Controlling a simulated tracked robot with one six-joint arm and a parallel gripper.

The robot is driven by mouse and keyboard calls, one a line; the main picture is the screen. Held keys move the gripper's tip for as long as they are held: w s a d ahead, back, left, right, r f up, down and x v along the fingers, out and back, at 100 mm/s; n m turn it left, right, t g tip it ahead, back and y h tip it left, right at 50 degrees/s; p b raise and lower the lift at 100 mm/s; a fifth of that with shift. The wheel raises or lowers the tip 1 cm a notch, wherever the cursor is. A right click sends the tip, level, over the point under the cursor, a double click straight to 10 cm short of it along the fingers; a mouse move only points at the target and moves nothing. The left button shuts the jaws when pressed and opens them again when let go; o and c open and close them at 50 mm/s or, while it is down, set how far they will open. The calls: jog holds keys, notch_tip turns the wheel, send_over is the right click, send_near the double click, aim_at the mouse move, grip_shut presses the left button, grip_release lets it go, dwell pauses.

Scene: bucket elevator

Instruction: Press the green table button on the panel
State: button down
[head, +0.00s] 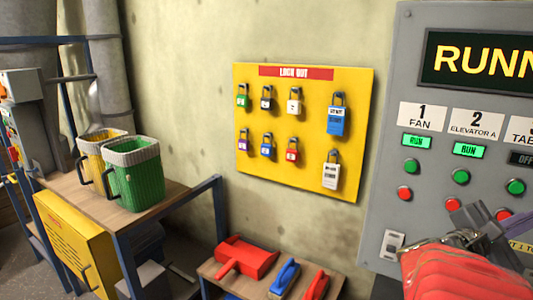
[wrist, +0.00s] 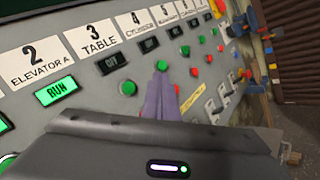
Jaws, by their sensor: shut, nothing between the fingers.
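The green table button (head: 515,187) sits under the "3 TABLE" label (head: 522,131) and a dark "OFF" lamp on the grey panel. In the wrist view the same button (wrist: 128,88) is left of the closed purple fingers of my gripper (wrist: 160,82). The fingers overlap the panel in this view, to the right of the table button and just below another green button. I cannot tell whether they touch the panel. In the head view my gripper (head: 462,212) is partly seen at the lower right, below the buttons. It is empty.
The fan and elevator A lamps show green "RUN". Red buttons (head: 453,205) lie below the green ones. A yellow lock-out board (head: 303,185) with several padlocks hangs left of the panel. A bench (head: 205,190) with green and yellow buckets stands farther left.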

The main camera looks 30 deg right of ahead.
aim_at(516, 188)
jog(key=shift+d, duration=0.1)
jog(key=w+d, duration=0.1)
jog(key=d, duration=0.1)
jog(key=w+d, duration=0.2)
jog(key=d, duration=0.1)
jog(key=w+d, duration=0.1)
jog(key=d, duration=0.1)
jog(key=shift+w+d, duration=0.2)
jog(key=shift+w, duration=0.05)
dwell(2.0)
jog(key=shift+w+d, duration=0.3)
jog(key=shift+d, duration=0.05)
jog(key=shift+w+d, duration=0.25)
jog(key=shift+d, duration=0.15)
dwell(1.3)
jog(key=shift+a, duration=0.1)
jog(key=shift+s+a, duration=0.45)
jog(key=shift+a, duration=0.25)
